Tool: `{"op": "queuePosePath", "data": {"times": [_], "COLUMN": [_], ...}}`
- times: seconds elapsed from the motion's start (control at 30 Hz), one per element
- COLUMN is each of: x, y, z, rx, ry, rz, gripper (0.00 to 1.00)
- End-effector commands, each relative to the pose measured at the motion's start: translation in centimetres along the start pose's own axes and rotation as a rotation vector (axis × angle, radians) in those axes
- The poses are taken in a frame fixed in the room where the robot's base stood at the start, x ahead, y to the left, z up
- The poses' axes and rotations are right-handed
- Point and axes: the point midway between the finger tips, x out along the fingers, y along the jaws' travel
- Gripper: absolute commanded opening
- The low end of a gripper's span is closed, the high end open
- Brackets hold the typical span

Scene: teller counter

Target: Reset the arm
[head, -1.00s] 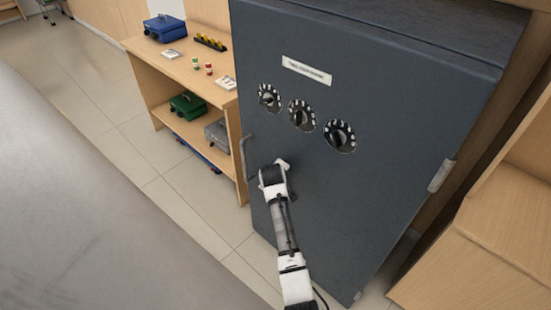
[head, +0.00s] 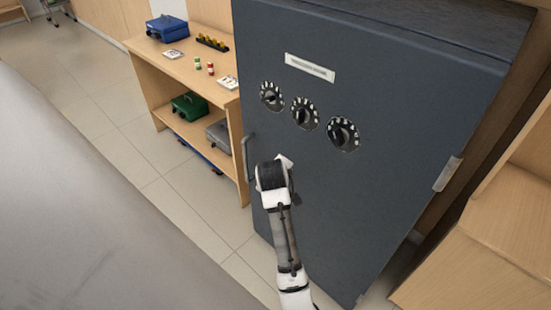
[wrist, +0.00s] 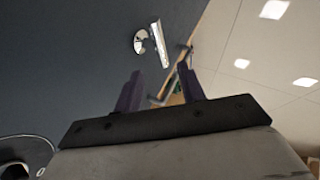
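My arm (head: 283,235) reaches up from the bottom of the head view, in front of the dark grey safe door (head: 350,200). My gripper (wrist: 160,78) shows in the wrist view with its two dark fingers apart and nothing seen held between them. In the head view the fingers are hidden behind my wrist. A shiny metal fitting (wrist: 150,42) on a dark surface lies beyond the fingertips in the wrist view.
The safe has three dials (head: 304,114), a label (head: 310,68) and a bar handle (head: 247,157) at its left edge. A wooden shelf unit (head: 150,75) with cash boxes stands left, wooden furniture (head: 480,250) right. Floor (head: 165,190) is clear left of the safe.

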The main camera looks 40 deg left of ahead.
Motion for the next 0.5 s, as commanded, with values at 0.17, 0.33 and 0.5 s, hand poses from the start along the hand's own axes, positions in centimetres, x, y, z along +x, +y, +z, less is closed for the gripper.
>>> {"op": "queuePosePath", "data": {"times": [0.17, 0.33, 0.5], "x": [-1.6, -1.9, -1.9], "y": [0.0, 0.0, 0.0], "z": [0.0, 0.0, 0.0], "rx": [0.000, 0.000, 0.000], "ry": [0.001, 0.000, 0.000], "rz": [0.001, 0.000, 0.000], "gripper": [0.40, 0.40, 0.40]}}
